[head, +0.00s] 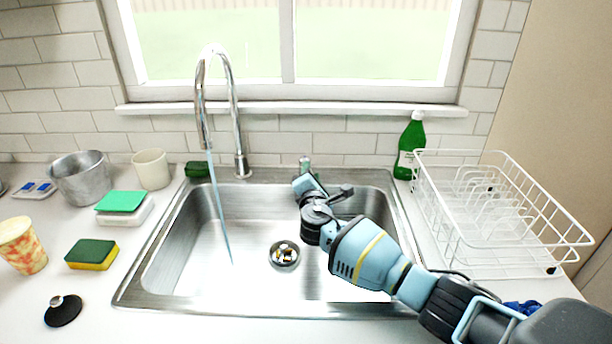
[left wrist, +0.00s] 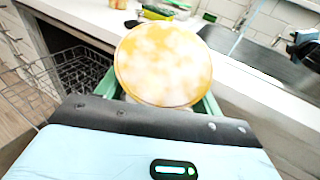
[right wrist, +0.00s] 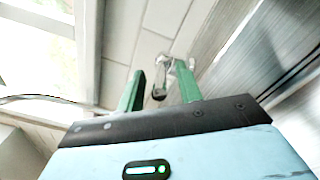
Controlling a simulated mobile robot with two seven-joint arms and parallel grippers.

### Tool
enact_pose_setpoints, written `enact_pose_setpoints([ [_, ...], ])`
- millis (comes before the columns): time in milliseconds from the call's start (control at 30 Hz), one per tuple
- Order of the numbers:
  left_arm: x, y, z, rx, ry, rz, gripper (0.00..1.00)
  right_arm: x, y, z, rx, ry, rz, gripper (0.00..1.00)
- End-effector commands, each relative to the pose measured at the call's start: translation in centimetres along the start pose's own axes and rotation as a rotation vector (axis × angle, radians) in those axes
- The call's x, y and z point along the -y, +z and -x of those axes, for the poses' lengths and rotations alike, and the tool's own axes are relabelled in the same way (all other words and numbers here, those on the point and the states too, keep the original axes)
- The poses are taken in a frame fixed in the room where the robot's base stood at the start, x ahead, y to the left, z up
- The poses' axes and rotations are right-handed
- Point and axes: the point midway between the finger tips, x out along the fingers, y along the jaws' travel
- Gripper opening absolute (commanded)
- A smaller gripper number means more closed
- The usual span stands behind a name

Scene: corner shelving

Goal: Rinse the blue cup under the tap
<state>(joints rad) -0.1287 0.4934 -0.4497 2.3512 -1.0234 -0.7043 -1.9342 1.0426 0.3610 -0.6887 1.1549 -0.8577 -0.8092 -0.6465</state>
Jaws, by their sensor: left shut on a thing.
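The chrome tap (head: 240,125) stands behind the sink, and a thin stream of water (head: 220,205) falls from its spout into the basin. My right gripper (head: 305,165) is at the sink's back rim, right of the tap; its green fingers (right wrist: 162,90) are apart, with chrome fittings (right wrist: 178,68) beyond them. My left gripper (left wrist: 165,90) is outside the head view. It is shut on a round thing with a mottled yellow and white face (left wrist: 163,62), in front of the counter. A deep blue thing (head: 523,307) is mostly hidden behind my right arm; I cannot tell if it is a cup.
The steel sink (head: 150,285) is empty apart from its drain (head: 284,254). A white dish rack (head: 500,262) and green bottle (head: 411,145) stand right. A patterned cup (head: 21,246), sponge (head: 92,255), pot (head: 80,180) and black plug (head: 62,310) stand left. A wire basket (left wrist: 65,80) is below the counter.

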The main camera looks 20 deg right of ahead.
Motion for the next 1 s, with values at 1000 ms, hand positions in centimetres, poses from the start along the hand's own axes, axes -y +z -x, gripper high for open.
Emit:
enact_pose_setpoints([
  [1000,0.0,11.7,0.0,0.189,0.000,0.000,0.03,-0.2,0.1,11.1,0.001,0.003,-0.002,0.35],
])
